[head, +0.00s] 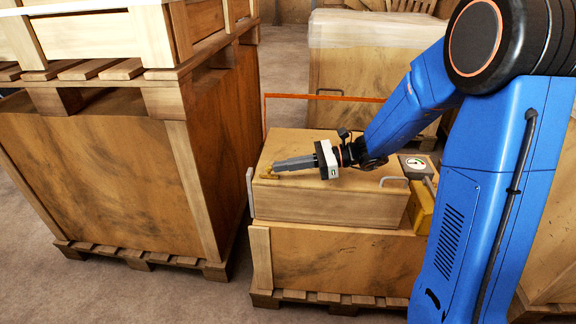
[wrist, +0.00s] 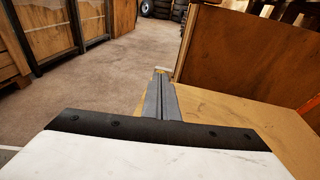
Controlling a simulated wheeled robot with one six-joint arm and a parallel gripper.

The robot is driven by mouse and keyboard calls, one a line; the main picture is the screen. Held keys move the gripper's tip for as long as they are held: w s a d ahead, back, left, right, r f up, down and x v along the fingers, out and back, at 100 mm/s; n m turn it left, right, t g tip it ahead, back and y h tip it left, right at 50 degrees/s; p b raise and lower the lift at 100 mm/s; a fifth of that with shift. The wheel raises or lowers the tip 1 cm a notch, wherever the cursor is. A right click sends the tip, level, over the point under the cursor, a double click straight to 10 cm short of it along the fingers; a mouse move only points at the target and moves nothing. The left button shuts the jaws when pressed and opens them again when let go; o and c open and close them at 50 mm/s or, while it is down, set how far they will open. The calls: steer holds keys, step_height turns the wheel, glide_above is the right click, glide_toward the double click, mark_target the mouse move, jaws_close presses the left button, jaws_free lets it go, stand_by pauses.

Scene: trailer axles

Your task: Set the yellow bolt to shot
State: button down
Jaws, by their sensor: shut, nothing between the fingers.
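The yellow bolt (head: 266,174) is a small piece at the left end of the top of a wooden box (head: 330,208). My gripper (head: 276,165) is shut, and its long grey fingers reach left over the box top to the bolt. The fingertips partly cover the bolt, and I cannot tell whether they touch it. In the wrist view the shut fingers (wrist: 160,80) point away from the camera, with a small yellowish bit (wrist: 161,69) just past their tips. The bolt's position in its travel is too small to tell.
A tall crate (head: 110,180) stands to the left, across a narrow gap. Metal handles (head: 250,192) (head: 394,181) sit at both ends of the box. A gauge (head: 416,163) and a yellow block (head: 421,208) are at its right. An orange bar (head: 325,97) runs behind it.

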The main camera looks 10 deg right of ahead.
steer(key=shift+a, duration=0.1)
steer(key=shift+w+a, duration=0.25)
steer(key=shift+a, duration=0.65)
steer(key=shift+w+a, duration=0.2)
steer(key=shift+a, duration=0.7)
steer(key=shift+r, duration=0.1)
steer(key=shift+d, duration=0.2)
steer(key=d, duration=0.4)
steer(key=d+r, duration=0.1)
steer(key=d, duration=0.4)
steer(key=s+d+r, duration=0.1)
steer(key=d, duration=0.3)
steer(key=shift+d+r, duration=0.1)
steer(key=shift+d, duration=0.2)
steer(key=shift+s, duration=0.1)
